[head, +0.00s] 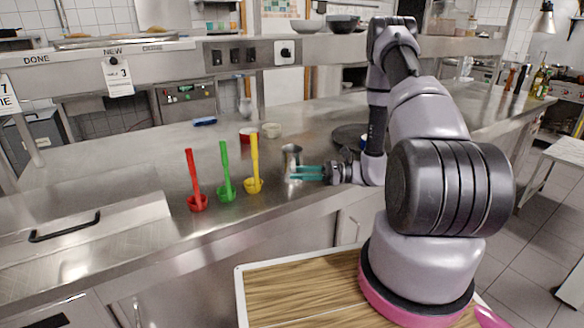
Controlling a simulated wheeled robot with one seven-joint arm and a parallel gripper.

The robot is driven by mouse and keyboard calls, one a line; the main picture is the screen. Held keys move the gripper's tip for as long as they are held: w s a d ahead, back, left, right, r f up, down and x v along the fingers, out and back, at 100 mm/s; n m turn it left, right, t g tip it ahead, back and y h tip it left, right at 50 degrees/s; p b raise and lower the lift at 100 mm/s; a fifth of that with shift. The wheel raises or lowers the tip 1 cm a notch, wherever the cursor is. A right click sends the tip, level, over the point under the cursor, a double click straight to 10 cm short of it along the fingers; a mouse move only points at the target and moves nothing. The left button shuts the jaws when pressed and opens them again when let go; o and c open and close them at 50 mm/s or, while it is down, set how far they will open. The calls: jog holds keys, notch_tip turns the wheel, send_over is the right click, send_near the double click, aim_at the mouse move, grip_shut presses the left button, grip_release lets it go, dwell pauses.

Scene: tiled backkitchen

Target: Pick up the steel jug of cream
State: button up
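The steel jug (291,156) stands upright on the steel counter, right of the yellow ladle. It is small and shiny, and its contents cannot be made out. My gripper (303,173), with teal fingers, reaches in from the right at the jug's lower half. The fingers point left, level with the counter, and overlap the jug in the picture. A narrow gap shows between the two fingers. Whether they touch the jug or enclose it cannot be told from this view.
Red (194,182), green (226,172) and yellow (254,163) ladles stand left of the jug. A dark round plate (350,137) lies behind my wrist. The counter's left side (110,160) is mostly clear.

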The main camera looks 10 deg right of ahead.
jog(key=x, duration=0.4)
jog(key=shift+s+a+r, duration=0.1)
jog(key=shift+a+r, duration=0.2)
jog(key=shift+r, duration=0.1)
jog(key=shift+a, duration=0.4)
grip_shut()
dwell(0.7)
